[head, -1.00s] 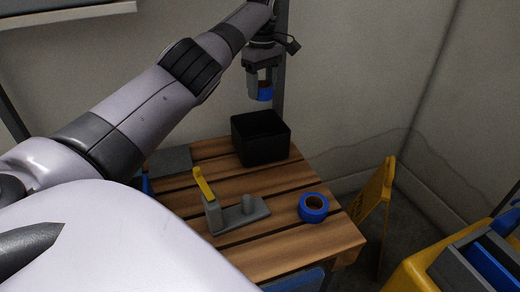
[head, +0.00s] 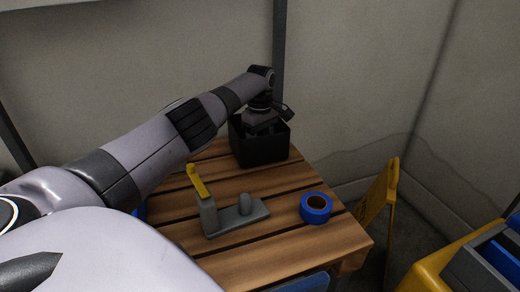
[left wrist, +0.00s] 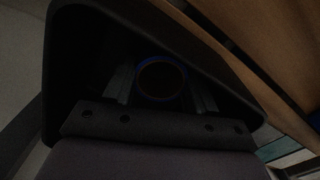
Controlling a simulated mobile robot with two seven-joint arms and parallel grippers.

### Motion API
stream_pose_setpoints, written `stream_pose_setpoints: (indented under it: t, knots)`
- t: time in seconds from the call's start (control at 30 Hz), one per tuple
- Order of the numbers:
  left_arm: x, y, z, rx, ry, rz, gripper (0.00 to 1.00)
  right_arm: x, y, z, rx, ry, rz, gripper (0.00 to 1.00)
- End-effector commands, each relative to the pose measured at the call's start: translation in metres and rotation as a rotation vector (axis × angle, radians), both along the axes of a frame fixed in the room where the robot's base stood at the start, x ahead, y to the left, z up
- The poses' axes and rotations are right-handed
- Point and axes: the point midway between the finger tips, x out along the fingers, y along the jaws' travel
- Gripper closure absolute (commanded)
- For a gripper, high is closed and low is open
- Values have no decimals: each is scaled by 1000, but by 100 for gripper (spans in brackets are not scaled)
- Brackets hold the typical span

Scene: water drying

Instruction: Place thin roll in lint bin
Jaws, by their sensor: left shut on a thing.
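The black lint bin (head: 262,150) stands at the far end of the wooden table. My left gripper (head: 264,126) reaches down into it from above, and its fingertips are hidden by the bin's wall in the head view. In the dark left wrist view, the left gripper (left wrist: 160,88) is shut on the thin blue roll (left wrist: 161,98), inside the bin's rim (left wrist: 58,60). I cannot tell whether the roll touches the bin's floor. My right gripper is not in view.
Another blue roll (head: 316,208) lies on the table's (head: 290,238) right side. A grey dispenser stand (head: 236,216) with a yellow arm (head: 197,181) stands near the middle. A yellow folding sign (head: 383,200) and yellow cart (head: 440,268) are at the right.

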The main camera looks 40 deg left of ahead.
Motion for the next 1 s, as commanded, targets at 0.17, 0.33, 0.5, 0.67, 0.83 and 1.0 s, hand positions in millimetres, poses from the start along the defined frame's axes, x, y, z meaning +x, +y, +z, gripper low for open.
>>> stream_pose_setpoints:
  t: [0.17, 0.33, 0.5, 0.67, 0.83, 1.0]
  knots:
    - [0, 0, -12, 0, -2, 0, 77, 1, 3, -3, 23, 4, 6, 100]
    - [0, 0, -11, 0, -1, 0, 77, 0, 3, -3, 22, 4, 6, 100]
    - [0, 0, -15, 0, -1, 0, 77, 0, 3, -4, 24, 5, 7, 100]
    - [0, 0, -14, 1, -1, -1, 18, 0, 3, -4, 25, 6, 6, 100]
    - [0, 0, -14, 1, -1, 0, 18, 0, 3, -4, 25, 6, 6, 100]
    - [0, 0, -4, 0, -2, -1, 18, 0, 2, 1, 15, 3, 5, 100]
